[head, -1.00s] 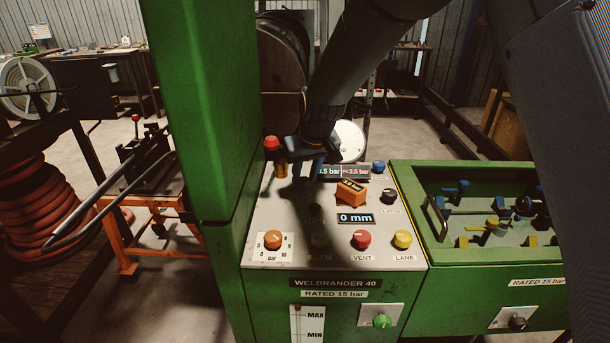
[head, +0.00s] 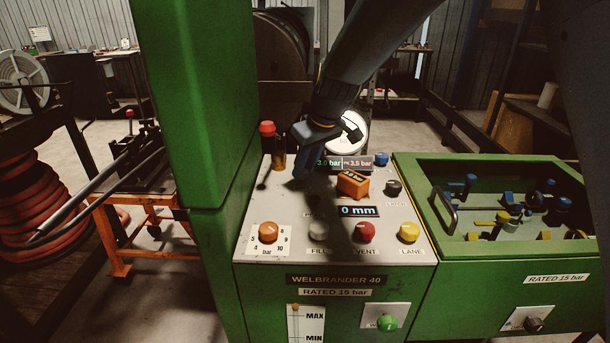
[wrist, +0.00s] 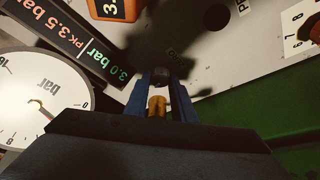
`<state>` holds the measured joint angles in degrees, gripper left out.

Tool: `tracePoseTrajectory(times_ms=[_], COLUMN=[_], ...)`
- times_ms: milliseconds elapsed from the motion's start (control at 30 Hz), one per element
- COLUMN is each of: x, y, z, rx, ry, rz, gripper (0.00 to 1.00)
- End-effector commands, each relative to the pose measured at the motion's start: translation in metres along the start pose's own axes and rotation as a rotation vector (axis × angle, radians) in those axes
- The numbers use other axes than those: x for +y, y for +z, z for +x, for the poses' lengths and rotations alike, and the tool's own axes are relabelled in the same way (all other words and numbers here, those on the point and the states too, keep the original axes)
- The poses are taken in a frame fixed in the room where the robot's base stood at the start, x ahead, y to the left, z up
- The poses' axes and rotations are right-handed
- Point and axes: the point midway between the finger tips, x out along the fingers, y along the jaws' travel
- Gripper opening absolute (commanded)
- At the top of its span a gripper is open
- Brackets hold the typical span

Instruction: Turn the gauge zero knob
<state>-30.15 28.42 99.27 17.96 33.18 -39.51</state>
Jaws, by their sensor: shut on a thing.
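My gripper (head: 303,166) reaches down to the back left of the grey panel, left of the display. In the head view the gripper hides this knob. The white round gauge (wrist: 38,92) is beside it in the wrist view, marked bar, with a brown needle. In the head view the gauge (head: 350,133) stands behind the gripper and is partly covered by it.
The display (head: 345,163) reads 3.0 bar and PK 3.5 bar. A tall green housing (head: 190,110) borders the panel. Coloured knobs line the panel's front.

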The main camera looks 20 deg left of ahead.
Motion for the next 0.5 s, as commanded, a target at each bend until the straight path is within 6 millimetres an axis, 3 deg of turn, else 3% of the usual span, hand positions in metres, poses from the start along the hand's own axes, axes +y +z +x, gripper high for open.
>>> tracePoseTrajectory(times_ms=[500], x=[0.0014], y=[-0.0003], z=[0.0001], rx=[0.0], ry=[-0.064], rz=[-0.157], gripper=[0.01])
